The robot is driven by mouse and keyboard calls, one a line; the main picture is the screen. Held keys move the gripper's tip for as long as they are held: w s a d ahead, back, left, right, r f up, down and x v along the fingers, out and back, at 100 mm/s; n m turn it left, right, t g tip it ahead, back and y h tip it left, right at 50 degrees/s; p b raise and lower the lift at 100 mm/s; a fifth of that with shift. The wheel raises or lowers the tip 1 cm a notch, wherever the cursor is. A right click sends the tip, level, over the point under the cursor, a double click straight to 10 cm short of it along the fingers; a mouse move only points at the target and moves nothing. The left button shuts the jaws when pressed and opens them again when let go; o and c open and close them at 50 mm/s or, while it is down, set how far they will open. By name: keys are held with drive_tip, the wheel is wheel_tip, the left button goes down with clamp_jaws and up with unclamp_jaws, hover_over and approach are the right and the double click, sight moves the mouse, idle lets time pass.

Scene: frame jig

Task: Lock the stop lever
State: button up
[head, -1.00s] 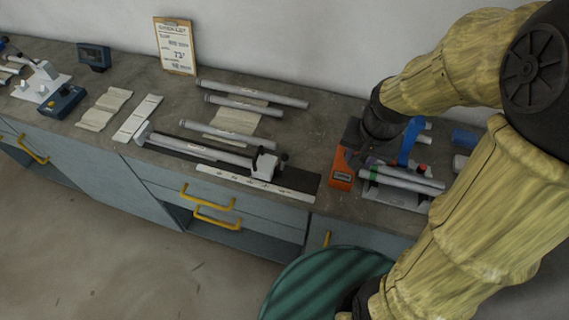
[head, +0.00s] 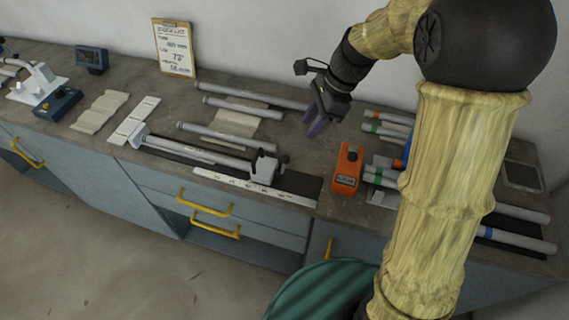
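The jig is a dark rail (head: 300,185) along the bench front with a long grey tube (head: 195,152) lying on it. A pale stop block (head: 264,169) sits on the rail at the tube's right end. A small dark lever or knob (head: 284,158) shows at the block's upper right; its exact position is too small to tell. My gripper (head: 316,124) has purple fingers pointing down. It appears above the bench, up and to the right of the stop block, apart from it. Its finger gap is unclear, and nothing is visibly held.
An orange device (head: 347,169) stands right of the rail. Several banded tubes (head: 388,125) lie further right, partly behind my arm. Loose grey tubes (head: 245,105) lie behind the jig. A white scale strip (head: 255,186) runs along its front. A clipboard (head: 175,48) leans on the wall.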

sight(284, 165)
drive_tip(key=x, duration=1.7)
drive_tip(key=shift+s+d+f+p, duration=0.1)
drive_tip(key=shift+f+p, duration=0.05)
drive_tip(key=shift+p, duration=0.25)
clamp_jaws()
